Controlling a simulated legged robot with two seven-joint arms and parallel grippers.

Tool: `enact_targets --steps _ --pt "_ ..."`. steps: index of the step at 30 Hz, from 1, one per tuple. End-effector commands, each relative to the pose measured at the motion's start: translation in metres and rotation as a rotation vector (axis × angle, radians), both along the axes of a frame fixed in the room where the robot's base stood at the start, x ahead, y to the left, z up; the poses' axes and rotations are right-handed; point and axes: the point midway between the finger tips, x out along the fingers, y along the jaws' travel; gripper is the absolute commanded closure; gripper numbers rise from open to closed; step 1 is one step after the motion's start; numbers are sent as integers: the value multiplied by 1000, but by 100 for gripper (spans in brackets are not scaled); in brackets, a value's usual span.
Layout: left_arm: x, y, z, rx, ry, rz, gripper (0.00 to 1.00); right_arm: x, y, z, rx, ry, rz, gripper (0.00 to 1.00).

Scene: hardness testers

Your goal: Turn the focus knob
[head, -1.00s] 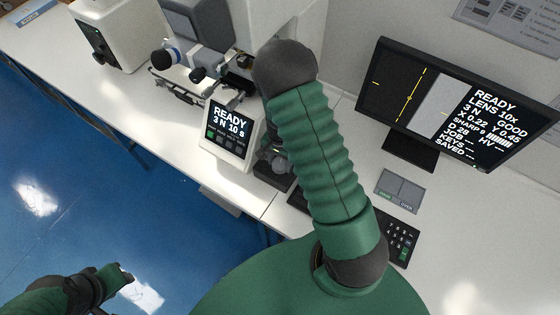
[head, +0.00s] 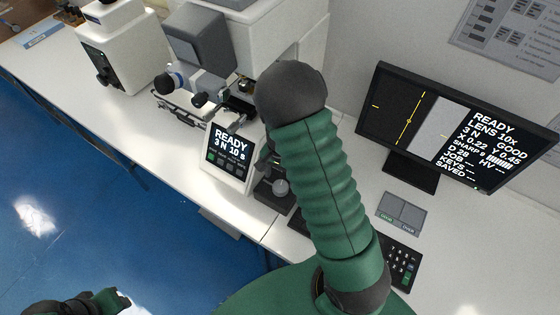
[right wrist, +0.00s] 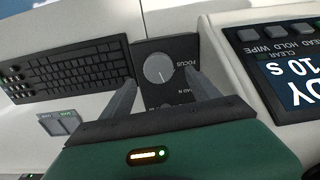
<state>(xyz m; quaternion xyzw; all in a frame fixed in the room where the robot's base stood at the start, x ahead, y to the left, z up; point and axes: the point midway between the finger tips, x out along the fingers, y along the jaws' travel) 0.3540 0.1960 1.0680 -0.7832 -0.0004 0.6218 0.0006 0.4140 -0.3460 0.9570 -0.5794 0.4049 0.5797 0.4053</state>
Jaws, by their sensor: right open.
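The focus knob (right wrist: 159,68) is a round grey knob on a dark panel marked FOCUS. It also shows in the head view (head: 281,187), low on a dark block beside the tester's screen. My right gripper (right wrist: 161,80) is open, with its two grey fingers to the left and right of the knob in the wrist view. I cannot tell whether they touch it. In the head view the right gripper (head: 268,150) is mostly hidden behind my arm. My left gripper (head: 112,300) is at the bottom left over the blue floor, its jaws unclear.
The tester's READY screen (head: 231,146) stands just left of the knob. A keypad (head: 402,262), a small grey pad (head: 402,212) and a monitor (head: 450,125) are to the right. A black keyboard (right wrist: 70,70) lies beside the knob panel.

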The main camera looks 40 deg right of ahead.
Motion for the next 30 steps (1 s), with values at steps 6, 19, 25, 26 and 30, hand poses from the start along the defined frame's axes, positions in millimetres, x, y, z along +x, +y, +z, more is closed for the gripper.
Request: enact_targets --steps 6,19,25,26,30 --pt "0 0 1 0 0 0 64 2 0 67 -1 -6 1 30" --pt "0 0 2 0 0 0 64 2 0 114 0 1 -1 30" --pt "0 0 1 0 0 0 64 0 5 112 2 -2 28 30" --pt "0 0 -1 0 0 0 64 -2 11 110 2 -9 69 30" --pt "0 0 -12 0 0 0 64 -22 75 99 -19 -87 522 30"
